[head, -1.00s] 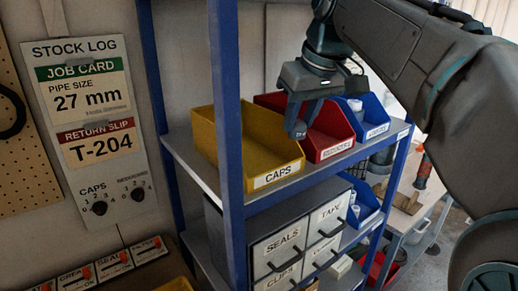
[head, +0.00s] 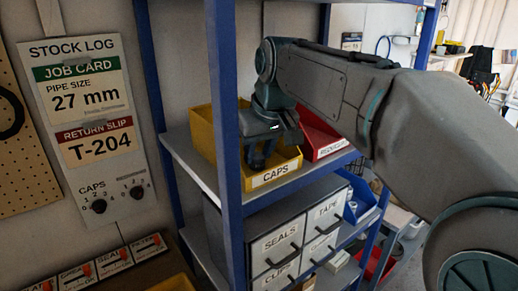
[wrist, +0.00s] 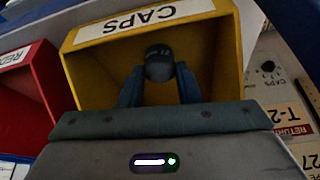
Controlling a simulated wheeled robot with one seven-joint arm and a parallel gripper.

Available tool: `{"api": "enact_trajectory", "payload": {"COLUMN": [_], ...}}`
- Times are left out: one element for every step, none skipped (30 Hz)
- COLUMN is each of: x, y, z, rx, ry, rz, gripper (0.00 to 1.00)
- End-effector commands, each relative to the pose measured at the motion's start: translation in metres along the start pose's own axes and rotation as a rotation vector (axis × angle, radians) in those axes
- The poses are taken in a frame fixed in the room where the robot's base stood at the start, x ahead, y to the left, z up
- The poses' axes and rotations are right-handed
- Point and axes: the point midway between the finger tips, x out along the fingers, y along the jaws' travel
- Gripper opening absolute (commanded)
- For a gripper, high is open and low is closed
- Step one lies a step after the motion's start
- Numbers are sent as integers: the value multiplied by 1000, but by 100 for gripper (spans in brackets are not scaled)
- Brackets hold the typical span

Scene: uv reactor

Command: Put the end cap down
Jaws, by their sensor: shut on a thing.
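The end cap (wrist: 159,63) is a dark, rounded piece with small marking on it, held between the two blue fingers of my gripper (wrist: 158,84) in the wrist view. My gripper is shut on it. The yellow bin (wrist: 229,60) labelled CAPS lies around the fingers and the cap in that view. In the head view my gripper (head: 257,158) reaches down into the yellow bin (head: 203,131). The cap is hidden there behind the gripper and bin. I cannot tell whether the cap touches the bin floor.
A red bin (head: 322,135) stands right beside the yellow one on the blue-posted shelf (head: 190,160). The blue post (head: 225,110) rises close to the left of my gripper. Labelled drawers (head: 281,247) sit below. A stock log board (head: 85,130) hangs at left.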

Motion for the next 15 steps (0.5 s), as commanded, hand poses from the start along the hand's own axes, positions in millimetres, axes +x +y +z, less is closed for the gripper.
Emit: {"api": "enact_trajectory", "payload": {"x": [0, 0, 0, 1, 2, 4, 3, 3, 2, 2, 2, 2, 2, 2, 2], "y": [0, 0, 0, 0, 0, 0, 0, 0, 0, 0, 0, 0, 0, 0, 0], "z": [0, 0, 0, 0, 1, 1, 1, 1, 1, 1, 1, 1, 1, 1, 1], "rx": [0, 0, 0, 0, 0, 0, 0, 0, 0, 0, 0, 0, 0, 0, 0], "ry": [0, 0, 0, 0, 0, 0, 0, 0, 0, 0, 0, 0, 0, 0, 0], "rz": [0, 0, 0, 0, 0, 0, 0, 0, 0, 0, 0, 0, 0, 0, 0], "gripper": [9, 9, 9, 9, 9, 9, 33, 41, 52, 52, 52, 52, 52, 52, 52]}}
